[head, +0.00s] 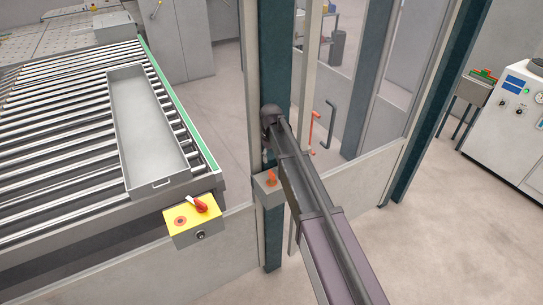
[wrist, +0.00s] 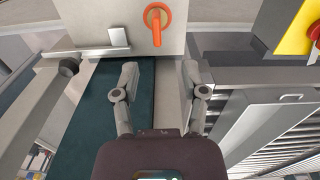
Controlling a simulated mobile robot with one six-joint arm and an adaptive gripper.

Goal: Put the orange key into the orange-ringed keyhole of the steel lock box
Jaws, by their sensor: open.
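The steel lock box (head: 266,190) is a small grey box on the dark post in the head view. In the wrist view the lock box (wrist: 90,18) is at the top edge, partly cut off. An orange ring with an orange bar (wrist: 156,24) crossing it downward is on its face. It also shows as a small orange shape in the head view (head: 271,178). I cannot tell whether the bar is the key in the keyhole. My gripper (wrist: 161,74) is open and empty, with its fingers apart below the orange part. The arm largely hides it in the head view.
A yellow box with a red switch (head: 193,220) is left of the lock box. A roller conveyor (head: 60,130) carries a long grey tray (head: 150,140). A grey ledge with an upright metal tab (wrist: 118,37) is left of the orange part. Fence panels flank the post.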

